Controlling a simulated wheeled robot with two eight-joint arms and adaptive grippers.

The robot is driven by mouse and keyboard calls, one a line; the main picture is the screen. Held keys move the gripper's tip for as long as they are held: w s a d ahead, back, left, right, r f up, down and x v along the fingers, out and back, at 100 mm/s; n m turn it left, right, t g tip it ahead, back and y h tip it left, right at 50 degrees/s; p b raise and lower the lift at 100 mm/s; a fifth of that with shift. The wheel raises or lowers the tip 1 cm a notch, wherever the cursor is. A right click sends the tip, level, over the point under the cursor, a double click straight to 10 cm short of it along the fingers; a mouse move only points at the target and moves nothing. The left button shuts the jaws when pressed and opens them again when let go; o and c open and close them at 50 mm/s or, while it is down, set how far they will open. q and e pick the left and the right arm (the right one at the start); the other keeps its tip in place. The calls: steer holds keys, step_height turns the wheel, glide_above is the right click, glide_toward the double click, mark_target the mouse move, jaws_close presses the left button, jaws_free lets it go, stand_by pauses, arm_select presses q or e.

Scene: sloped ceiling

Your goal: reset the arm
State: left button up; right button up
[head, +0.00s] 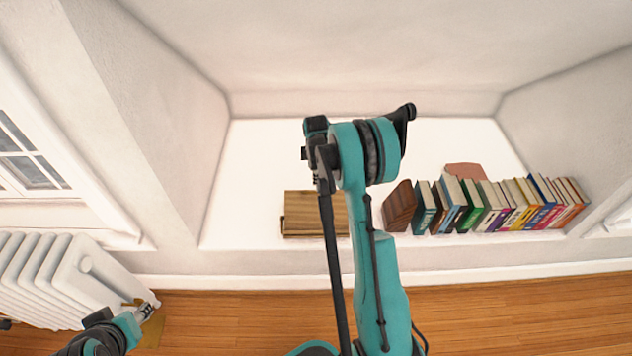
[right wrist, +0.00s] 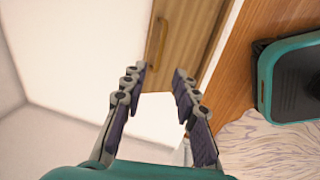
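My right arm (head: 378,290) rises through the middle of the head view and bends at a large teal and black joint in front of the white alcove. I cannot make out its fingers clearly there. In the right wrist view, my right gripper (right wrist: 160,72) is open, with a clear gap between its fingers and nothing held. My left gripper (head: 147,310) is small at the lower left of the head view, close to the white radiator. Whether its fingers are apart is too small to tell.
A wooden box (head: 298,212) and a row of books (head: 490,205) stand on the white alcove ledge (head: 255,150). The radiator (head: 60,275) stands at the left. Wooden floor (head: 230,320) is clear below. The wrist view shows a wooden panel with a brass handle (right wrist: 157,45).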

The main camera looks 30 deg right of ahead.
steer(key=shift+s+r, duration=0.1)
steer(key=shift+r, duration=0.5)
steer(key=s+a+r+m+t, duration=0.1)
steer(key=s+a+r+m, duration=0.1)
steer(key=s+a+r, duration=0.35)
steer(key=s+a+r+m+t, duration=0.1)
steer(key=s+a+r+m, duration=0.2)
steer(key=a+r, duration=0.6)
steer(key=s+a+r+m+t, duration=0.1)
steer(key=s+a+r+m, duration=0.1)
steer(key=s, duration=0.6)
steer(key=s+a+r+m+t+y, duration=0.1)
steer(key=s+a+r+m+t, duration=0.1)
steer(key=s+a+m, duration=0.2)
steer(key=s+a, duration=0.3)
steer(key=s, duration=0.2)
steer(key=shift+s+m+t, duration=0.3)
